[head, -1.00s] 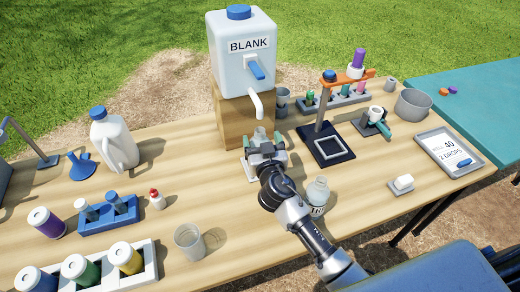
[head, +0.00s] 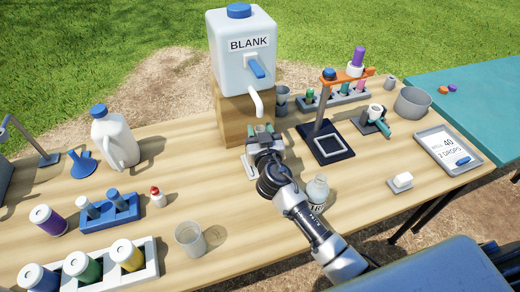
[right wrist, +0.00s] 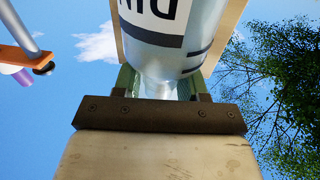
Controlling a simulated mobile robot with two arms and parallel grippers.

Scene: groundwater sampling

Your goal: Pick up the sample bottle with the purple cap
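A purple-topped piece (head: 358,56) with a white lower part shows by the orange arm of the stand at the back right; it also shows in the right wrist view (right wrist: 15,74). A purple cylinder with a white top (head: 47,221) stands at the far left. I cannot tell whether either is the sample bottle. My right gripper (head: 263,131) is under the white dispenser's spout. In the right wrist view, its green fingers (right wrist: 159,82) flank the narrow end of a clear labelled vessel (right wrist: 170,58); contact is unclear. My left gripper is not in view.
The BLANK dispenser (head: 242,45) stands on a wooden block (head: 232,118). A clear bottle (head: 317,192) is right of my right forearm, and a clear beaker (head: 190,238) is left. The stand's dark base (head: 325,145) is to the right. Bare wood lies front centre.

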